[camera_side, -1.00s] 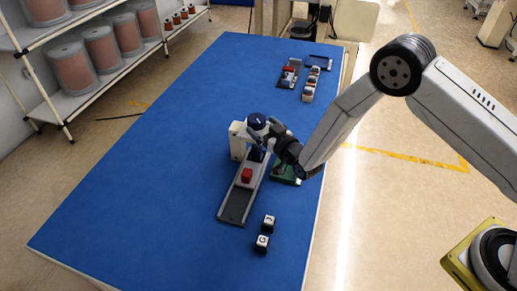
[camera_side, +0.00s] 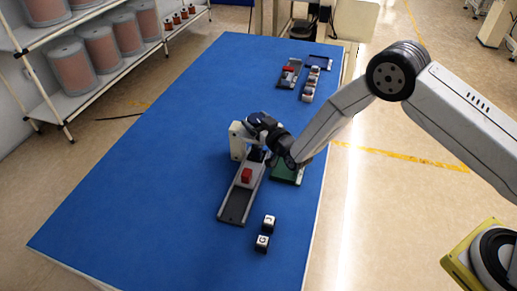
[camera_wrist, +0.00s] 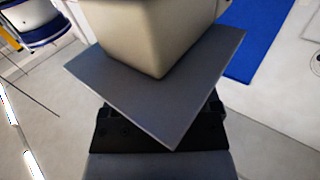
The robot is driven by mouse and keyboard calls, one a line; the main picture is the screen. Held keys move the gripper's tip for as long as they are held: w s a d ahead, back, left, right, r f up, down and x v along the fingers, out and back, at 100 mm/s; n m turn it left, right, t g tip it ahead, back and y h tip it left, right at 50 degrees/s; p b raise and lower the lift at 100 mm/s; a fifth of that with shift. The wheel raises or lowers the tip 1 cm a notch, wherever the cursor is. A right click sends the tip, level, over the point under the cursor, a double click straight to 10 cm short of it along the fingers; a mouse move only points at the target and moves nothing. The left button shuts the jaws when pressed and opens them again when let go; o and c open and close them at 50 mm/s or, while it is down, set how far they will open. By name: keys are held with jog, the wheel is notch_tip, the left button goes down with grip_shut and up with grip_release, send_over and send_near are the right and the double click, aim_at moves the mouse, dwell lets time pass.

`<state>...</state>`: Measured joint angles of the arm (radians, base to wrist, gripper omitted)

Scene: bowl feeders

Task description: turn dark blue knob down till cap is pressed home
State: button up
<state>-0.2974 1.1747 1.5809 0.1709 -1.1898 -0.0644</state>
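The press fixture has a cream upright (camera_side: 236,141) at the back of a grey rail (camera_side: 237,203). A red block (camera_side: 246,175) sits on the rail in front of the upright. My gripper (camera_side: 257,122) is at the top of the fixture, over the place of the dark blue knob, and hides the knob in the side view. I cannot tell the cap from other parts there. In the wrist view a cream block (camera_wrist: 155,38) and a dark grey plate (camera_wrist: 155,92) cover the fingertips, so the finger opening and any grip on the knob cannot be seen.
A green piece (camera_side: 287,173) lies right of the fixture, under my wrist. Two lettered cubes (camera_side: 268,222) stand near the rail's front end. The left half of the blue table (camera_side: 130,190) is clear.

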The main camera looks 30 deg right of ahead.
jog(key=shift+c, duration=1)
jog(key=shift+m+h, duration=0.3)
jog(key=shift+h, duration=0.2)
jog(key=o, duration=1.1)
jog(key=shift+s, duration=0.1)
jog(key=shift+s+d, duration=0.15)
jog(key=shift+s, duration=1.75)
jog(key=shift+s+d, duration=0.15)
jog(key=shift+s, duration=1.75)
